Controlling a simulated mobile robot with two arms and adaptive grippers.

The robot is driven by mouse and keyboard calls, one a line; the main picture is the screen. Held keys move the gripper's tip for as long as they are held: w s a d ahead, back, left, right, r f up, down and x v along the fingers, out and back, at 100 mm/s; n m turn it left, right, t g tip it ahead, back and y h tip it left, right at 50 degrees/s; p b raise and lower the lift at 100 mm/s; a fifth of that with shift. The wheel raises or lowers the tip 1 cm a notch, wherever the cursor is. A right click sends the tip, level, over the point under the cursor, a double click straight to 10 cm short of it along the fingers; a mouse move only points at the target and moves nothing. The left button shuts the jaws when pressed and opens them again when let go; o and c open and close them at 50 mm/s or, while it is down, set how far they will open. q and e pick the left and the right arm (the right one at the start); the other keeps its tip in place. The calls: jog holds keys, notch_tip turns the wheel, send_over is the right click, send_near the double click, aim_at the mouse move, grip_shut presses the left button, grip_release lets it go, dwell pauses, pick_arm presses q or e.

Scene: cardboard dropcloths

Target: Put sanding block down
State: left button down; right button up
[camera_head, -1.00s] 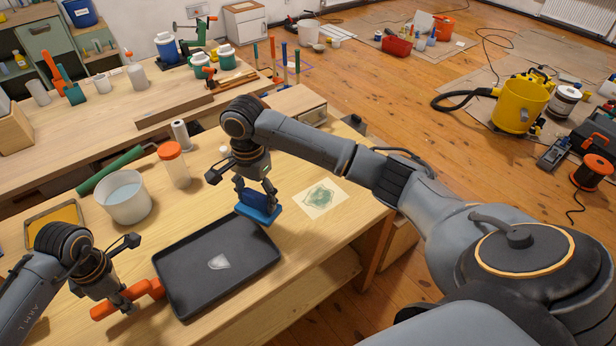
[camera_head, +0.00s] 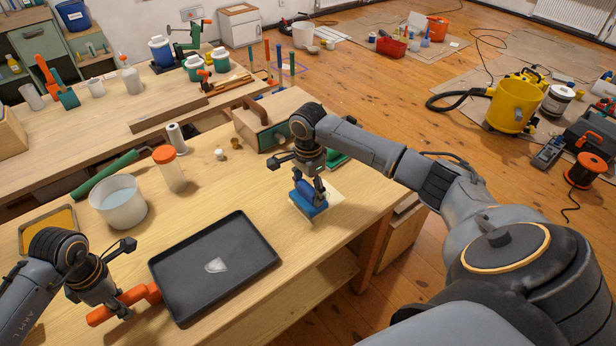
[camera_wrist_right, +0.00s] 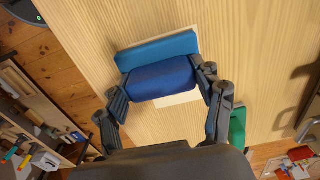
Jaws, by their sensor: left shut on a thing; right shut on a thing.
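The blue sanding block (camera_head: 309,208) is in my right gripper (camera_head: 309,188), shut on its darker blue grip. The block is over a pale card (camera_head: 331,196) on the workbench, near the bench's right edge. The right wrist view shows the block (camera_wrist_right: 158,50) between both fingers, with a pale corner of the card (camera_wrist_right: 180,99) showing from under it. I cannot tell whether the block touches the card. My left gripper (camera_head: 122,300) is shut on an orange tool (camera_head: 99,316) beside the black tray.
The black tray (camera_head: 180,291) with a pale shape on it lies left of the block. A wooden-handled box (camera_head: 262,130) and a green item (camera_head: 339,161) are behind my right gripper.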

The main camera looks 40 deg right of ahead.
aim_at(308, 187)
jog(key=shift+f, duration=1.15)
jog(key=o, duration=1.2)
jog(key=shift+f, duration=0.1)
notch_tip(308, 187, up, 12)
jog(key=shift+r, duration=0.15)
